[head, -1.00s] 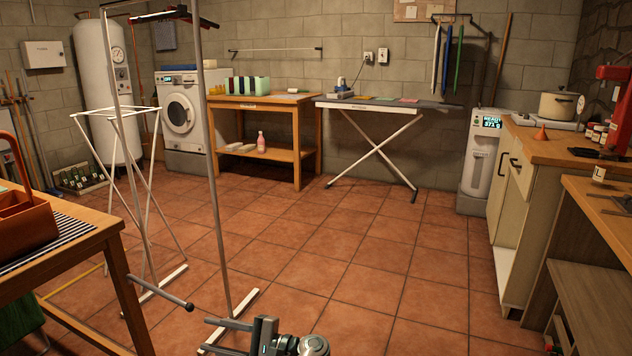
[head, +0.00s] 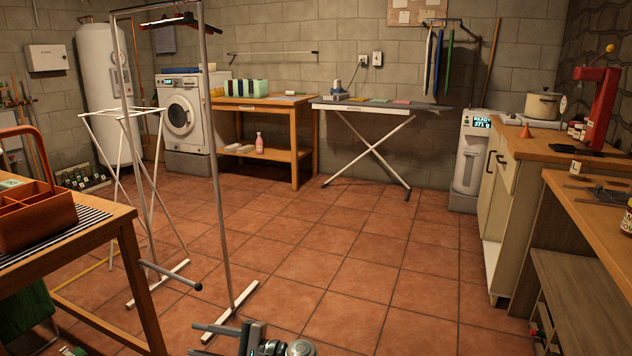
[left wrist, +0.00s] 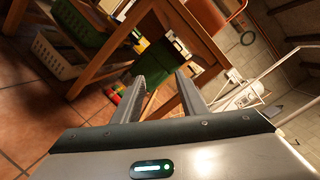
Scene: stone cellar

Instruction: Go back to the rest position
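My left gripper (head: 194,340) shows at the bottom edge of the head view, its two fingers pointing left over the tiled floor. In the left wrist view the left gripper (left wrist: 160,79) has its fingers apart, with nothing between them. A wooden table (left wrist: 190,95) is beyond the fingers there. My right gripper is in neither view.
A drying rack (head: 217,180) stands by the left gripper in the head view. A wooden table (head: 128,270) with an orange caddy (head: 38,222) is at left. A workbench (head: 590,225) is at right. The tiled floor (head: 330,255) between is clear.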

